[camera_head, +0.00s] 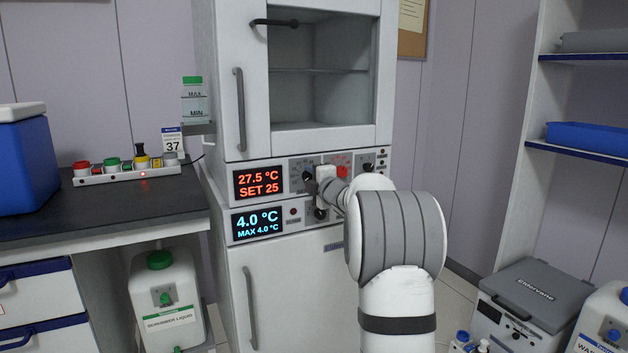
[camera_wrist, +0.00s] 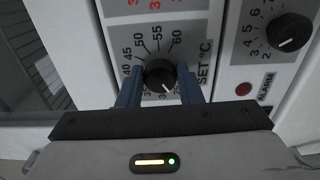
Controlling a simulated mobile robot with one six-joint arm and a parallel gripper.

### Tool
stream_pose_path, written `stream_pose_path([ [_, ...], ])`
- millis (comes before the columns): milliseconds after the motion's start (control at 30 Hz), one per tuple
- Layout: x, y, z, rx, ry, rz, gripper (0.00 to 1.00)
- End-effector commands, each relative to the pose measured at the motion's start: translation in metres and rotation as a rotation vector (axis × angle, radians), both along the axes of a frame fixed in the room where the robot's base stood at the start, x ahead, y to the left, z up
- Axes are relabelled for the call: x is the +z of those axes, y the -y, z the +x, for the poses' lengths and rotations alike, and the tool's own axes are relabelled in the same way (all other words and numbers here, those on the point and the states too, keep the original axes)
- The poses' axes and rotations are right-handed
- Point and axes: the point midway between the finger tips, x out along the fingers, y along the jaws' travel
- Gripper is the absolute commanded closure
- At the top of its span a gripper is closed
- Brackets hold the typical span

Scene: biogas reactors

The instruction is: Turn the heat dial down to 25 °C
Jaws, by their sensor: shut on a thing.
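The heat dial (camera_wrist: 160,74) is a black round knob on a grey scale marked SET °C in the wrist view. Its white pointer line aims toward the lower right of that picture; the low end of the scale is partly hidden. My gripper (camera_wrist: 161,84) has its two blue fingers on either side of the dial, shut on it. In the head view my gripper (camera_head: 324,181) is at the control panel, and my wrist hides part of it. The red display (camera_head: 259,180) beside it reads 27.5 °C and SET 25.
A blue display (camera_head: 257,222) below reads 4.0 °C, MAX 4.0 °C. In the wrist view, another black knob (camera_wrist: 289,32) and a red alarm light (camera_wrist: 243,89) lie to the right. The cabinet handle (camera_head: 240,112) stands out on the left. A dark worktop (camera_head: 95,205) is further left.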

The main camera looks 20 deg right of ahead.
Motion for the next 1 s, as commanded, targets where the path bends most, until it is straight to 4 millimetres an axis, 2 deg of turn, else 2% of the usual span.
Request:
stream_pose_path([
  [167,-0.002,-0.001,0.000,0.001,-0.003,-0.001,0.91],
  [200,-0.002,-0.001,0.000,0.001,-0.003,-0.001,0.67],
  [467,-0.001,0.000,0.000,0.001,-0.001,0.000,0.46],
  [767,0.000,0.000,-0.004,0.000,0.000,0.001,0.46],
  [867,0.001,0.000,-0.015,0.000,0.000,0.002,0.46],
  [1000,0.001,0.002,-0.039,-0.001,-0.001,0.002,0.46],
])
